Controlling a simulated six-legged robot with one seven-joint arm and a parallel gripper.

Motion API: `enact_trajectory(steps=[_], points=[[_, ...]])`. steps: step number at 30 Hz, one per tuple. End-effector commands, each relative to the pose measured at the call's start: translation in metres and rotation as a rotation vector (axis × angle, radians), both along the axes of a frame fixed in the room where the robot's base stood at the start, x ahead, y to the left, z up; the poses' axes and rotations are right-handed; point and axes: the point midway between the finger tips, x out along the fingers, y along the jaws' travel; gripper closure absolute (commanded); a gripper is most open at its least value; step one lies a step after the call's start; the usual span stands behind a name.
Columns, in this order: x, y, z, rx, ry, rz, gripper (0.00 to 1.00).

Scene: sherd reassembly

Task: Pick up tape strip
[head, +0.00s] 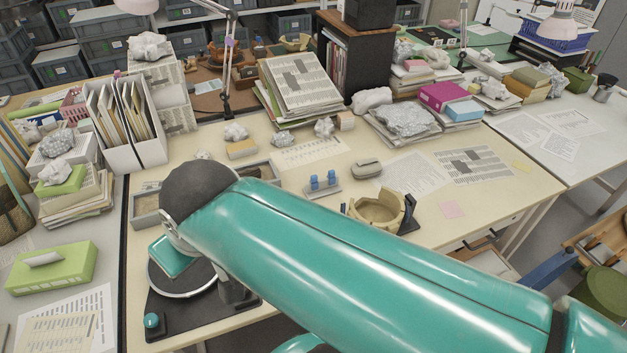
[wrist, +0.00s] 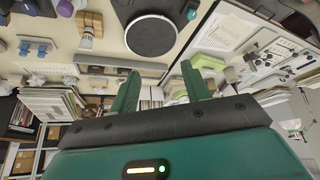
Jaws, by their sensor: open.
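Two small blue pieces, which look like the tape strips (head: 323,182), stand upright side by side on a low grey holder in the middle of the table in the head view. In the wrist view, turned over, the blue pieces (wrist: 41,48) are at the left. My gripper (wrist: 160,82) is open, with two green fingers apart and nothing between them. It is well away from the blue pieces. A tan, partly built pot (head: 378,212) sits right of the holder. My teal arm crosses the front of the head view and hides part of the table.
A dark round turntable (wrist: 151,36) is at the top of the wrist view. Grey trays (head: 148,205) lie left of the holder, partly behind my arm. A grey oblong object (head: 366,169) lies right of it. Paper stacks and crumpled paper line the table's back.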

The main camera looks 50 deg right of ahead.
Motion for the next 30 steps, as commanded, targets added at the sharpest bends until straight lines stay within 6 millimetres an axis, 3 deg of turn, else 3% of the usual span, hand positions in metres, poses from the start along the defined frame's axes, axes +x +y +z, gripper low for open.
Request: enact_trajectory(steps=[8, 14, 23, 30], points=[[0.004, -0.003, 0.002, 0.004, 0.005, -0.020, 0.53], [0.026, -0.019, 0.012, 0.034, 0.043, -0.154, 0.53], [0.083, -0.074, 0.023, 0.113, 0.117, -0.468, 0.53], [0.124, -0.129, 0.019, 0.182, 0.169, -0.719, 0.53]])
